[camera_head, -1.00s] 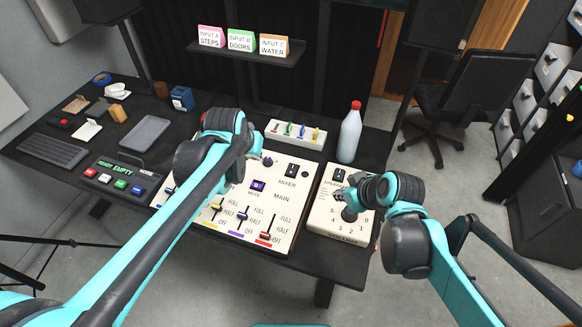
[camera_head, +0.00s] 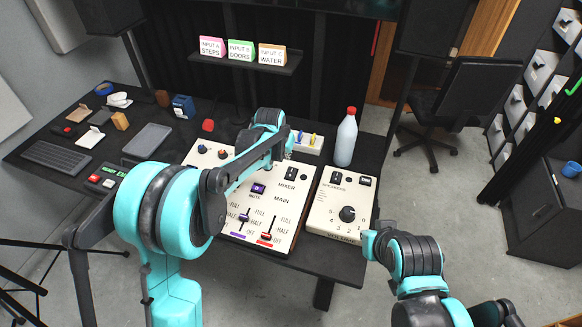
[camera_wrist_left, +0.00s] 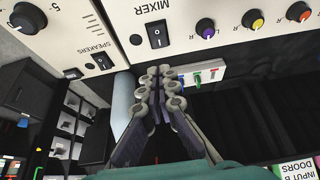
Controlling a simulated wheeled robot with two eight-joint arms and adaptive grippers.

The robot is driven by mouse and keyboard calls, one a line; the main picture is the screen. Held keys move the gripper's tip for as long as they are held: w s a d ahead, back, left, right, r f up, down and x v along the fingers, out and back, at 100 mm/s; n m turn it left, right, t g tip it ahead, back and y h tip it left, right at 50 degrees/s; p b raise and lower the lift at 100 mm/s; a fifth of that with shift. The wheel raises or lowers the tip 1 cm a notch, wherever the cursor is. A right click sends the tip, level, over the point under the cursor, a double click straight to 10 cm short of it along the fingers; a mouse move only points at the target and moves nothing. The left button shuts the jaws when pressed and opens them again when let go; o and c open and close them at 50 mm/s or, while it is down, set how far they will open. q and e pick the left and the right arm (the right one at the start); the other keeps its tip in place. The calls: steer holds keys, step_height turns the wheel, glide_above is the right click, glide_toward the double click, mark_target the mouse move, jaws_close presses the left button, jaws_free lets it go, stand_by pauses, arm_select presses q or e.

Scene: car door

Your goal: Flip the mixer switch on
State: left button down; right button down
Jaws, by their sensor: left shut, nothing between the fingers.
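The mixer panel (camera_head: 304,196) is a white box on the black desk with knobs, sliders and a MIXER label. Its mixer switch (camera_head: 292,174) is a small black rocker near the far right corner. The switch also shows in the left wrist view (camera_wrist_left: 157,36), just beyond the fingertips; I cannot tell which way it is rocked. My left gripper (camera_wrist_left: 161,76) is shut and empty, beside the panel's far edge and apart from the switch. In the head view its fingers are mostly hidden by my left arm.
The white speakers box (camera_head: 325,205) with a knob and a rocker stands right of the mixer. A white bottle (camera_head: 346,142) and a small board with coloured pegs (camera_head: 309,144) stand behind. A cue-card shelf (camera_head: 245,63) is above. Several small items lie on the left desk.

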mark_target(292, 169)
arm_select(q)
steer(key=b+x, duration=0.4)
steer(key=x, duration=0.9)
steer(key=shift+w+f, duration=0.1)
steer(key=shift+f, duration=0.15)
steer(key=shift+w+f, duration=0.1)
steer(key=shift+f, duration=0.05)
steer(key=shift+d, duration=0.1)
